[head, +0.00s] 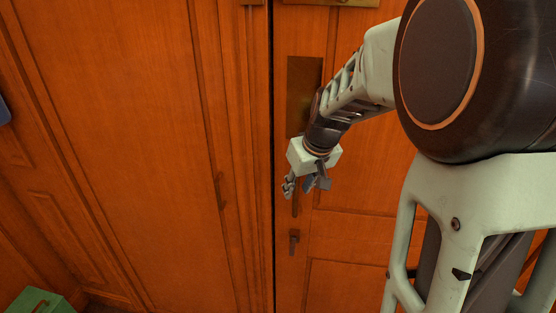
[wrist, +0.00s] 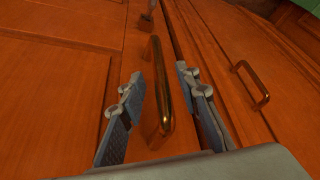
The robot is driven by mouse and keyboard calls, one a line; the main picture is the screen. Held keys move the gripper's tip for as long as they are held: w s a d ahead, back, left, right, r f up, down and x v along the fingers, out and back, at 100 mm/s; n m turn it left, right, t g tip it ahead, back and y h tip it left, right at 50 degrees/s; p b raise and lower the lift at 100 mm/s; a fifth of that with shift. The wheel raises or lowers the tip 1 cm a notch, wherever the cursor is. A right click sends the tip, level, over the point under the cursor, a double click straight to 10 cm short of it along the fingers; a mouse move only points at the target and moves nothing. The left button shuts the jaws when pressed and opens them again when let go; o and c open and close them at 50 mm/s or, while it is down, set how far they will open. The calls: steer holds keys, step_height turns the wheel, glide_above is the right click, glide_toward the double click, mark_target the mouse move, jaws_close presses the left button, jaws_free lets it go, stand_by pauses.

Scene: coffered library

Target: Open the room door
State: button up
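The orange-brown wooden door (head: 345,232) fills the right half of the head view and looks closed, with a narrow dark seam at its left edge. Its brass bar handle (wrist: 157,90) shows in the wrist view; in the head view my gripper hides most of it. My gripper (head: 306,186) is at the handle, and in the wrist view its fingers (wrist: 159,74) are spread on both sides of the bar. Gaps show between fingers and bar, so it is not clamped. A small dark latch (head: 293,243) sits below the handle; it is at the top of the wrist view (wrist: 147,16).
A matching wooden panel (head: 150,120) stands left of the seam, with its own bar handle (head: 221,190), also in the wrist view (wrist: 252,86). A brass plate (head: 303,95) is above my gripper. A green box (head: 38,302) lies at the lower left.

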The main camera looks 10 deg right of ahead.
steer(key=shift+x, duration=1.1)
jaws_close()
